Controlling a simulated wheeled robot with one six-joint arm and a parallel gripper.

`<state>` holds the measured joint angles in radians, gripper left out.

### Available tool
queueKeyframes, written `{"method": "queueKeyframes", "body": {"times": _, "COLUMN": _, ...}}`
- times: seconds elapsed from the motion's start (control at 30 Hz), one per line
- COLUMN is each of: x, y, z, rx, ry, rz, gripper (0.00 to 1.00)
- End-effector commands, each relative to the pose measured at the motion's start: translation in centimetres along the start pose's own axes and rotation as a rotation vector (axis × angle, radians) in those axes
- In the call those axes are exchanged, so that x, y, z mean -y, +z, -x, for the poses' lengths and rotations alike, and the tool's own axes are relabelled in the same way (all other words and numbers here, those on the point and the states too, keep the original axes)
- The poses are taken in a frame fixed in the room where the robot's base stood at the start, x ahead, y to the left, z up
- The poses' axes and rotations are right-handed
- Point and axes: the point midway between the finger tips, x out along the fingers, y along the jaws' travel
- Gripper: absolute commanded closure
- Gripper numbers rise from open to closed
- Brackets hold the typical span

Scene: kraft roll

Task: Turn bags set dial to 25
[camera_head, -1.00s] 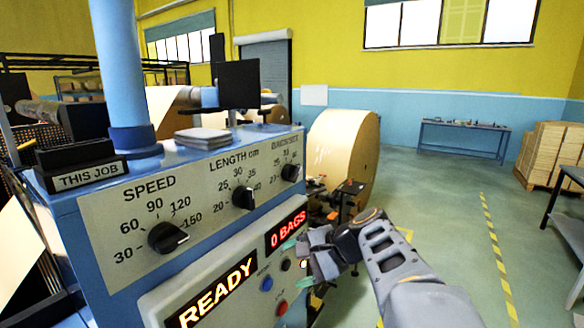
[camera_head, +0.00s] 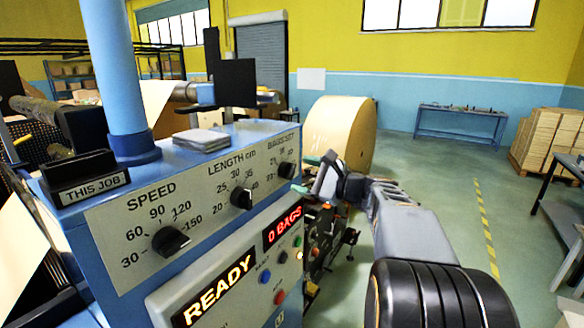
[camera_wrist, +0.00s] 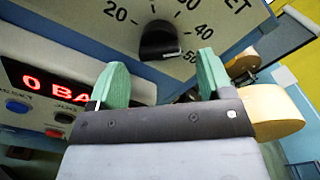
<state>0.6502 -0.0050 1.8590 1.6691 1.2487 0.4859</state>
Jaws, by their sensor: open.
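The bags set dial (camera_head: 286,170) is a black knob at the right end of the blue machine's sloped panel. In the wrist view the dial (camera_wrist: 159,41) sits upper centre, with 20, 40 and 50 readable around it; its light mark is at the lower right, on the side of the 50. My gripper (camera_head: 315,172) is just right of the dial in the head view. In the wrist view the two green fingertips of my gripper (camera_wrist: 160,66) are apart, one to each side below the dial, with nothing between them. They appear short of the knob.
The length dial (camera_head: 241,198) and speed dial (camera_head: 171,240) are on the same panel. Below are the READY display (camera_head: 219,291), the 0 BAGS display (camera_head: 283,228) and several buttons. A large kraft roll (camera_head: 339,130) stands behind.

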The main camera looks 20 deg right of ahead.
Motion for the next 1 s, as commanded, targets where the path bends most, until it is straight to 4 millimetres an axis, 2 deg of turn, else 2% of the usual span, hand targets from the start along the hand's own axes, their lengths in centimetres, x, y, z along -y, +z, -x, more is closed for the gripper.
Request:
{"method": "queueKeyframes", "body": {"times": 0.1, "x": 0.0, "y": 0.2, "z": -1.9, "rx": 0.002, "ry": 0.003, "rz": -0.002, "gripper": 0.27}}
{"method": "queueKeyframes", "body": {"times": 0.3, "x": 0.0, "y": 0.1, "z": -3.6, "rx": 0.001, "ry": 0.002, "rz": -0.001, "gripper": 0.27}}
{"method": "queueKeyframes", "body": {"times": 0.73, "x": -0.1, "y": 0.0, "z": -4.3, "rx": 0.0, "ry": 0.001, "rz": 0.0, "gripper": 0.27}}
{"method": "queueKeyframes", "body": {"times": 1.0, "x": -0.1, "y": 0.0, "z": -4.3, "rx": 0.0, "ry": 0.001, "rz": 0.0, "gripper": 0.52}}
